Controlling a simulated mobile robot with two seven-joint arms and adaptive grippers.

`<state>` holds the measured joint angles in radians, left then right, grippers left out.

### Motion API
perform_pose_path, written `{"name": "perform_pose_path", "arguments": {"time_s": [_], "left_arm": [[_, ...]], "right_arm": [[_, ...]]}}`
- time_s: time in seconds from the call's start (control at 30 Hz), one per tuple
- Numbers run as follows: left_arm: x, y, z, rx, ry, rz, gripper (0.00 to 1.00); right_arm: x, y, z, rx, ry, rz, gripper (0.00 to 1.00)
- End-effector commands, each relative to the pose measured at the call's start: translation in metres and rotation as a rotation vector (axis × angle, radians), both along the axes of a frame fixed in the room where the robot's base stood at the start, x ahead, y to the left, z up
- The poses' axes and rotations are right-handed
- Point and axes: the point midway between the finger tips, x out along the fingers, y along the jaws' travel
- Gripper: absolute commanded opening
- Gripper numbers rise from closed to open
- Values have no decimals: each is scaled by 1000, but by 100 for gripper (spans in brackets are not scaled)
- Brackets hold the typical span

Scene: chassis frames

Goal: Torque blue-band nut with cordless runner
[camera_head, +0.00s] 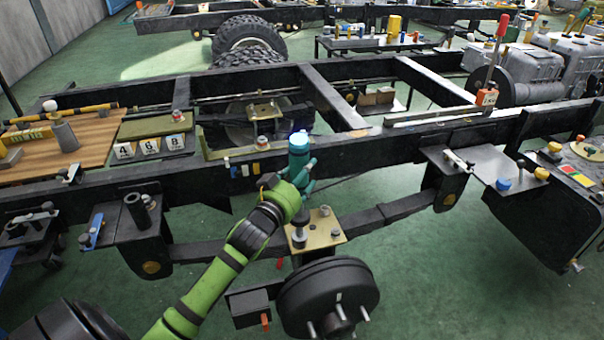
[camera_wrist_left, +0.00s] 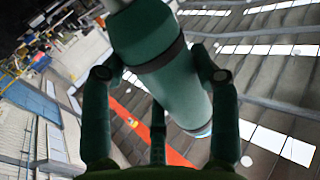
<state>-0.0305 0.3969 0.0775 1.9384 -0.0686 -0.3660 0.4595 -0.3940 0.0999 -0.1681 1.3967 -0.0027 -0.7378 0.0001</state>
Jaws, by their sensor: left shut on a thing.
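The cordless runner (camera_head: 299,160) is a teal cylindrical tool with a bright blue top, held roughly upright in front of the long black chassis rail. My left gripper (camera_head: 296,186) is shut around its lower part. In the left wrist view the teal body (camera_wrist_left: 168,62) lies between the gripper fingers (camera_wrist_left: 158,95), and its far end shows a thin coloured edge. A tan plate (camera_head: 325,235) below and right of the gripper carries a dark stud and small fittings. I cannot tell which nut has the blue band. My right gripper is not in view.
A brake drum (camera_head: 328,298) hangs below the plate. Number cards (camera_head: 150,145) and a wooden bench (camera_head: 90,143) stand at the left. A bracket with a blue-capped part (camera_head: 503,184) is at the right. Green floor (camera_head: 400,250) shows between chassis parts.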

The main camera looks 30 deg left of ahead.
Motion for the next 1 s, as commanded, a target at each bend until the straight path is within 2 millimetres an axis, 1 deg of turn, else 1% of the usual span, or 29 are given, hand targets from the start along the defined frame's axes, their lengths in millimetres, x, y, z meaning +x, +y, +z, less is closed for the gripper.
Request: {"name": "perform_pose_path", "arguments": {"time_s": [0.03,0.3,0.8,1.0], "left_arm": [[-1,-2,-7,-14,16,-1,2],[-1,-1,-6,-15,17,-1,2],[-1,-2,-7,-14,17,-1,2],[-1,-2,-4,-14,18,-1,2]], "right_arm": [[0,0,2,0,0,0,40],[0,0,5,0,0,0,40],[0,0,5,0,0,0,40],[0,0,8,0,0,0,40]]}}
